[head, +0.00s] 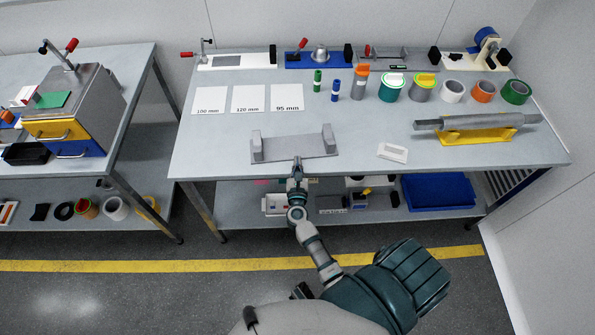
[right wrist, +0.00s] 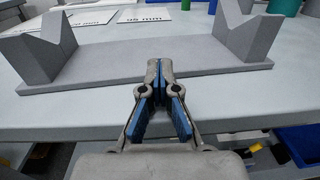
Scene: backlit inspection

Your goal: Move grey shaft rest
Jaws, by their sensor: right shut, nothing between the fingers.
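The grey shaft rest (head: 293,148) is a flat plate with an upright V-notched block at each end. It lies empty near the front edge of the table, left of the middle. In the right wrist view the shaft rest (right wrist: 150,62) spans most of the width, with its V blocks at both sides. My right gripper (head: 297,162) is at the front edge of the rest, near the middle of its length. In the right wrist view the gripper (right wrist: 152,66) is shut and empty, its tips overlapping the plate's near edge; contact cannot be told. My left gripper is not in view.
A yellow rest (head: 475,136) with a grey shaft (head: 470,121) lies at the right. A small white block (head: 393,152) lies right of the grey rest. Labelled cards (head: 248,99), cans and tape rolls (head: 484,91) stand behind. The lower shelf holds a blue bin (head: 438,192).

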